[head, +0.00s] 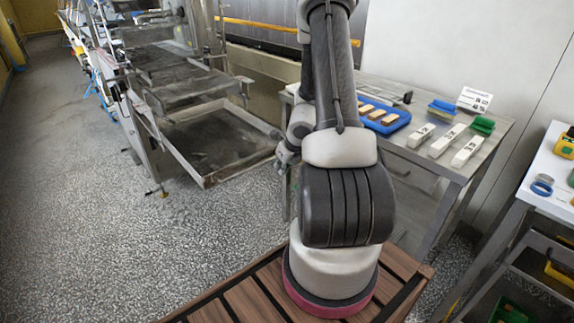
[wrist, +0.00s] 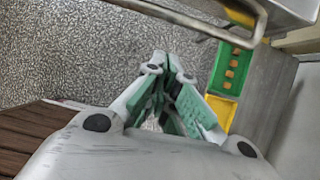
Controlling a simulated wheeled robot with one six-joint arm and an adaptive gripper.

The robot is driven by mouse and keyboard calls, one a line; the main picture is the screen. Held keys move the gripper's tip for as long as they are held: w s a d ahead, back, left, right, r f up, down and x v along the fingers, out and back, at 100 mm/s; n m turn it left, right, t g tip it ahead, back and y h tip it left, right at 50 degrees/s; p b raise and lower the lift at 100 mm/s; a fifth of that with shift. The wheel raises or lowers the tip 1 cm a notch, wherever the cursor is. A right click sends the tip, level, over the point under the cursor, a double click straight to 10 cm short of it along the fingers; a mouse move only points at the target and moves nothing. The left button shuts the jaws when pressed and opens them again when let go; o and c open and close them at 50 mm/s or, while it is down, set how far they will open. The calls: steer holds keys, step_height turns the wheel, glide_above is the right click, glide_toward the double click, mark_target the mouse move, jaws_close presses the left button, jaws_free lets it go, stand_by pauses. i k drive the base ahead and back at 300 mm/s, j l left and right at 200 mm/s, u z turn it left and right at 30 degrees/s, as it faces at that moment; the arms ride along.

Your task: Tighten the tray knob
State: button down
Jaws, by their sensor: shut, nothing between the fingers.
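The enrober's lower tray (head: 203,181), a dark metal pan with a raised rim, juts out at the left of my arm in the head view. I cannot pick out a knob on it in either view. My gripper (wrist: 166,62) is shut and empty in the wrist view, with its green-padded fingers meeting at the tips. A bent metal bar (wrist: 185,20) crosses above the fingertips, apart from them in the picture; I cannot tell whether it belongs to the tray. In the head view my gripper (head: 284,158) is small and partly hidden by my arm, near the tray's right corner.
A steel table (head: 480,165) at the right holds a blue tray (head: 392,126), white blocks (head: 421,135) and brushes (head: 483,125). In the wrist view a green tray (wrist: 219,77) with small orange pieces lies to the right. The speckled floor (head: 90,230) at the left is clear.

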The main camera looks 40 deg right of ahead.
mark_target(153, 142)
steer(key=i+j, duration=0.1)
steer(key=i, duration=0.95)
